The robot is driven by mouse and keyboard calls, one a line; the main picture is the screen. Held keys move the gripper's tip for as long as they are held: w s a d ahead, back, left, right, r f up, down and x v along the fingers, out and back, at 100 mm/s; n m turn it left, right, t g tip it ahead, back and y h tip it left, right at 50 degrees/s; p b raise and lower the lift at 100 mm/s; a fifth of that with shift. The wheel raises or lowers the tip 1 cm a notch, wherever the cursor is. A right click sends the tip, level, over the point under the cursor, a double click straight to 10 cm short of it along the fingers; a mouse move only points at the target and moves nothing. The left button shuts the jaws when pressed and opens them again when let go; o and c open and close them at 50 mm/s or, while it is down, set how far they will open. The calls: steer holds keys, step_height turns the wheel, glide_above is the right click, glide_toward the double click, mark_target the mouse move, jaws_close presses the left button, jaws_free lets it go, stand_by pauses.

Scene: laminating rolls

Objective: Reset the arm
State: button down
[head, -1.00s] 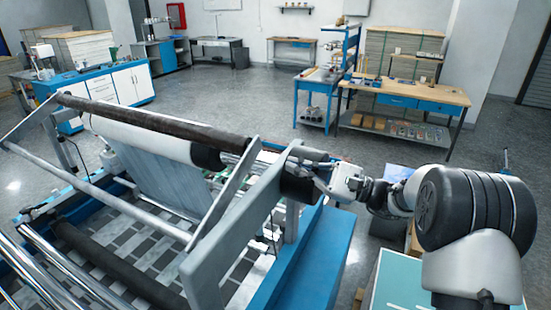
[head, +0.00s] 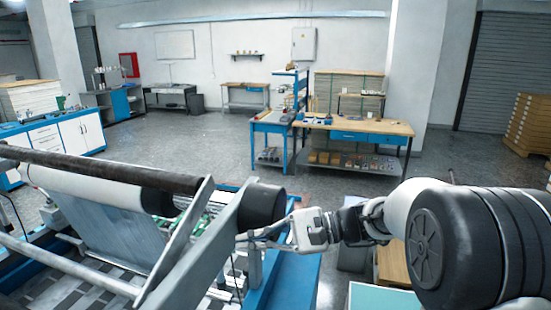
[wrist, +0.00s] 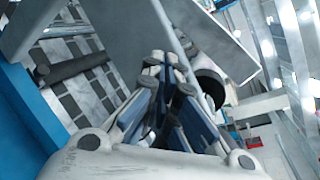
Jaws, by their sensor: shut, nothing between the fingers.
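My gripper (head: 247,239) is at the right end of the laminating machine in the head view. Its fingers point left towards the machine's grey side frame (head: 212,245), just below the dark end of a roller (head: 262,203). In the wrist view my gripper (wrist: 163,58) shows its fingers drawn together, with nothing between them. The grey side frame (wrist: 165,28) and the round dark roller end (wrist: 211,86) lie beyond the fingers. I cannot tell whether the fingertips touch the frame. My arm reaches in from the right.
A white roll (head: 90,187) sits on the machine under a brown bar (head: 100,167). The machine's blue base edge (head: 295,280) lies below my gripper. A workbench (head: 355,127) stands further back. Grey floor (head: 215,150) is open behind the machine.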

steer(key=s+d+f+n+h+b, duration=0.25)
steer(key=s+f+h, duration=0.2)
steer(key=s, duration=0.35)
steer(key=s+d+f+n+h+b, duration=0.25)
steer(key=s+d+f+h, duration=0.2)
steer(key=s, duration=0.45)
steer(key=s+d+f+n+t+h+b, duration=0.3)
steer(key=s+d+f+t+h+b, duration=0.2)
steer(key=s+d+f, duration=0.3)
steer(key=d+h, duration=0.1)
steer(key=d, duration=0.3)
steer(key=shift+s+d+f+n+h+b, duration=0.25)
steer(key=shift+n+h+b, duration=0.1)
steer(key=shift+n+h, duration=0.05)
steer(key=shift+a, duration=0.15)
